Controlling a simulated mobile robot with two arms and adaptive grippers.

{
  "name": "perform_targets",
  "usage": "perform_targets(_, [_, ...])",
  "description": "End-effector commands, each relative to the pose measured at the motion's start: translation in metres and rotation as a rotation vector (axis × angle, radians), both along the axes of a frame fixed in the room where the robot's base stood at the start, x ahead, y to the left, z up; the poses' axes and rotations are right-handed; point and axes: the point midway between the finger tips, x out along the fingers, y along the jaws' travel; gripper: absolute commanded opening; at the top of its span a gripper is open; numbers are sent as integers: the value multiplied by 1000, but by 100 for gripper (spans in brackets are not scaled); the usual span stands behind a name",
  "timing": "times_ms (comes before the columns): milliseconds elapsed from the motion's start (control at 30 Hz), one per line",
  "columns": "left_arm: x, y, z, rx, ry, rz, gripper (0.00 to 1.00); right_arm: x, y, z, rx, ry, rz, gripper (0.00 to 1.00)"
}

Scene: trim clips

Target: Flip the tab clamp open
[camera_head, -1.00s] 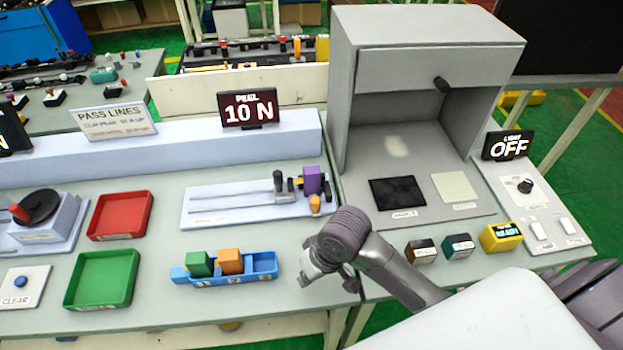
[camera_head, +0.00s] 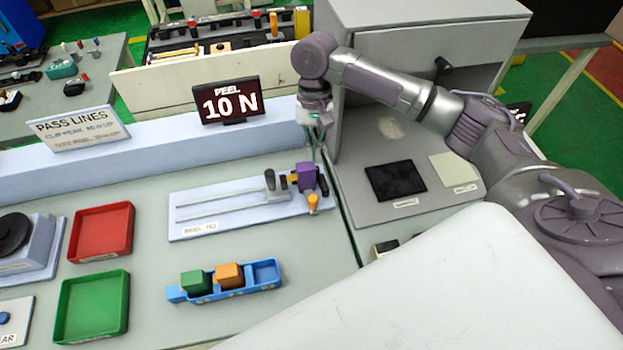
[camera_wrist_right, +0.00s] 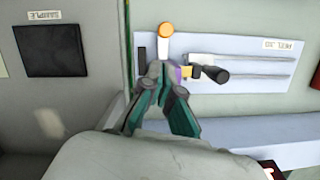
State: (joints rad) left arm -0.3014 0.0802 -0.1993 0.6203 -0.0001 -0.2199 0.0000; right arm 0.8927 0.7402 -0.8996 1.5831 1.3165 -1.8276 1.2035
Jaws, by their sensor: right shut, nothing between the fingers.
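The peel jig, a pale blue plate (camera_head: 205,225) with two long slots, lies on the left table. At its right end stands a purple block (camera_head: 305,176) with an orange-tipped lever (camera_head: 313,202), apparently the tab clamp. A dark-grey upright post (camera_head: 270,180) stands just left of it. My right gripper (camera_head: 318,155) is shut and empty, pointing down just behind the purple block. In the right wrist view, its fingertips (camera_wrist_right: 160,68) overlap the clamp and hide most of the purple block (camera_wrist_right: 178,72). The orange tip (camera_wrist_right: 166,29) shows beyond them. Contact cannot be told. My left gripper is out of view.
A grey hooded box (camera_head: 390,60) stands close to the right of my gripper. The PEEL 10 N display (camera_head: 228,101) sits on the raised ledge behind the jig. A blue tray (camera_head: 265,272) with green and orange blocks lies in front.

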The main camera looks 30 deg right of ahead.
Motion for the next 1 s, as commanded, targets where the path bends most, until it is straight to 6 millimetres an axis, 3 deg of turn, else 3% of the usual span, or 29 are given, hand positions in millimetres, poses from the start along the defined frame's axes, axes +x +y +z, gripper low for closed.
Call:
perform_targets(267, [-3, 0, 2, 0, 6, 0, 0, -1, 1, -4, 1, -1, 3, 0])
perform_targets(733, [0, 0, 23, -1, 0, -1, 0, -18, 10, -77, 0, 1, 3, 0])
perform_targets(1000, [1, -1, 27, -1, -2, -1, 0, -21, 13, -97, 2, -2, 3, 0])
